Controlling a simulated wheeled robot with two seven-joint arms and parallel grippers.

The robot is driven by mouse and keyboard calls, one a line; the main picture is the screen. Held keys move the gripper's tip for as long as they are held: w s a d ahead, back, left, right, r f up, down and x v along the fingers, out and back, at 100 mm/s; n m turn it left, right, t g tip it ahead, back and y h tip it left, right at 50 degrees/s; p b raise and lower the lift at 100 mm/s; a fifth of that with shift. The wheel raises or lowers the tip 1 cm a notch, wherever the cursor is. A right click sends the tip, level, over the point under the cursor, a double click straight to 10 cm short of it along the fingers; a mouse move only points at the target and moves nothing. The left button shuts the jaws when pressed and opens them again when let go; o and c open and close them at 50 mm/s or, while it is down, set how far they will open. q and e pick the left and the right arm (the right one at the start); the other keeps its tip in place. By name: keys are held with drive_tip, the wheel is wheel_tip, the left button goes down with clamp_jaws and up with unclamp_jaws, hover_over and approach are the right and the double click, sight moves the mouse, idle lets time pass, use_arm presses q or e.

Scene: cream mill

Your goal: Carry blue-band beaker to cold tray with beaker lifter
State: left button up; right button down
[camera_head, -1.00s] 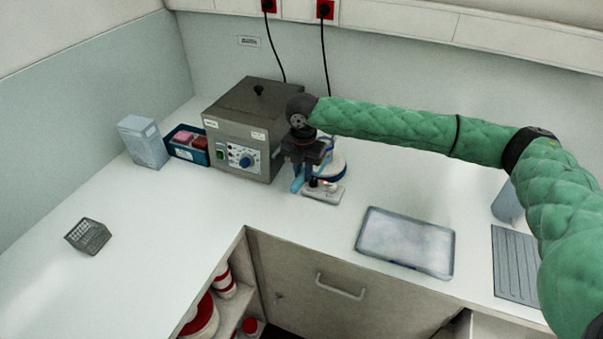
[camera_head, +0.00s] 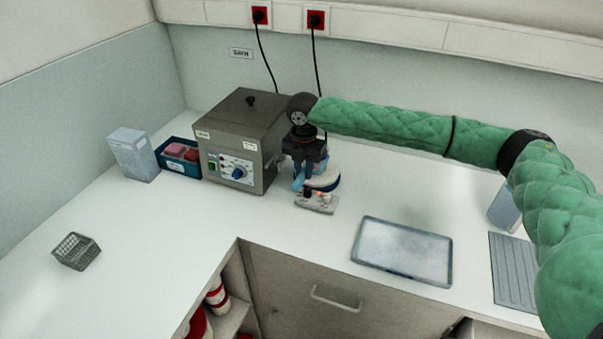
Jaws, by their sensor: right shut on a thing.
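I cannot make out the blue-band beaker; the gripper hides part of this spot. The cold tray (camera_head: 403,250), flat and pale with a grey rim, lies empty to the right. My left gripper is not in view.
The grey control box (camera_head: 240,145) stands left of my gripper. Beside it are a blue bin with red and pink items (camera_head: 178,168) and a pale box (camera_head: 134,155). A wire basket (camera_head: 76,251) is front left. A ribbed grey mat (camera_head: 513,268) lies right of the tray.

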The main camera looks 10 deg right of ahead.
drive_tip(key=shift+w+d, duration=0.3)
drive_tip(key=shift+w, duration=0.1)
drive_tip(key=shift+w+d, duration=0.15)
drive_tip(key=shift+w, duration=0.1)
drive_tip(key=shift+w+d+p, duration=0.35)
drive_tip(key=shift+w+d, duration=0.1)
drive_tip(key=shift+w, duration=0.05)
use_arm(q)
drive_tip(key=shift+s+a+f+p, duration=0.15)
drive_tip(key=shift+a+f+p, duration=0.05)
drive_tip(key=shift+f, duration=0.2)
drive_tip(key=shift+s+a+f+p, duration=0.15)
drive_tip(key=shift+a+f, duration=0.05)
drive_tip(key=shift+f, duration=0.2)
use_arm(e)
drive_tip(key=shift+w+d, duration=0.35)
drive_tip(key=shift+w, duration=0.15)
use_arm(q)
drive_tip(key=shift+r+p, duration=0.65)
use_arm(e)
drive_tip(key=shift+r, duration=0.15)
